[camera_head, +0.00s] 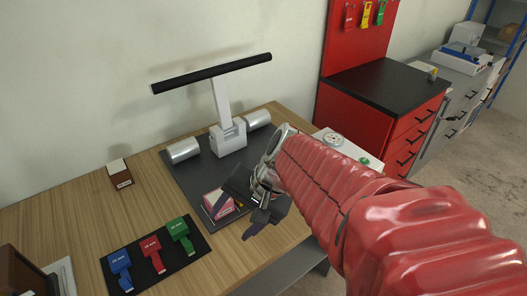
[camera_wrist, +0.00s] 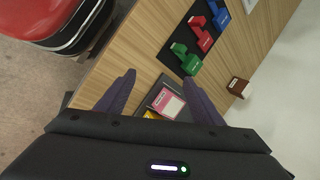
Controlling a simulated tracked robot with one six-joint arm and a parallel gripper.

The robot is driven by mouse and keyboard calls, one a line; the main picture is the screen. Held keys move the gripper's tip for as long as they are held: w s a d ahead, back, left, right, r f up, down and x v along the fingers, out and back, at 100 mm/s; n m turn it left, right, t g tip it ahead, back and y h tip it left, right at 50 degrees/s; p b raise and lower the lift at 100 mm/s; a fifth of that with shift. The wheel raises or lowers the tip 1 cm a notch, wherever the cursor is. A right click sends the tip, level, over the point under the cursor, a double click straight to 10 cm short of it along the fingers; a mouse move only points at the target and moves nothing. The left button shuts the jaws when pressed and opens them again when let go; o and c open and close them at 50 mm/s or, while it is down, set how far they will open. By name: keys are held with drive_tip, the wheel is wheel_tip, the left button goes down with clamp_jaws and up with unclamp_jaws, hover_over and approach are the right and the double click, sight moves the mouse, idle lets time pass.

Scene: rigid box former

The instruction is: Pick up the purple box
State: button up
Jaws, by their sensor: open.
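A pink-purple box (camera_head: 225,209) with a pale label on top sits on the dark grey mat (camera_head: 190,174) on the wooden bench. It also shows in the wrist view (camera_wrist: 167,103), between and beyond my fingers. My gripper (camera_head: 234,218) is open, with its dark purple fingers spread above and around the box area. In the head view one finger crosses in front of the box and hides part of it. I cannot tell whether the fingers touch it. Something yellow (camera_wrist: 150,114) shows beside the box in the wrist view, mostly hidden by the gripper body.
A black tray (camera_head: 150,284) holds blue, red and green gauges. A small brown box (camera_head: 119,174) stands at the back left. A red cabinet (camera_head: 385,101) stands right.

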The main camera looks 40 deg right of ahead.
drive_tip(key=d+f+m+t+h, duration=0.1)
drive_tip(key=d+m+t, duration=0.2)
drive_tip(key=d+m, duration=0.5)
drive_tip(key=d+f+m+t+h, duration=0.1)
drive_tip(key=d+f+m+t, duration=0.1)
drive_tip(key=d+m, duration=0.6)
drive_tip(key=w+d+f+m+t+h, duration=0.1)
drive_tip(key=d+m+t, duration=0.3)
drive_tip(key=d+m, duration=0.4)
drive_tip(key=d, duration=0.5)
drive_tip(key=shift+f+m+t, duration=0.25)
drive_tip(key=shift+m+t, duration=0.05)
drive_tip(key=shift+w+a, duration=0.1)
drive_tip(key=shift+w, duration=0.05)
drive_tip(key=x, duration=0.7)
drive_tip(key=shift+x, duration=0.8)
drive_tip(key=shift+f, duration=0.1)
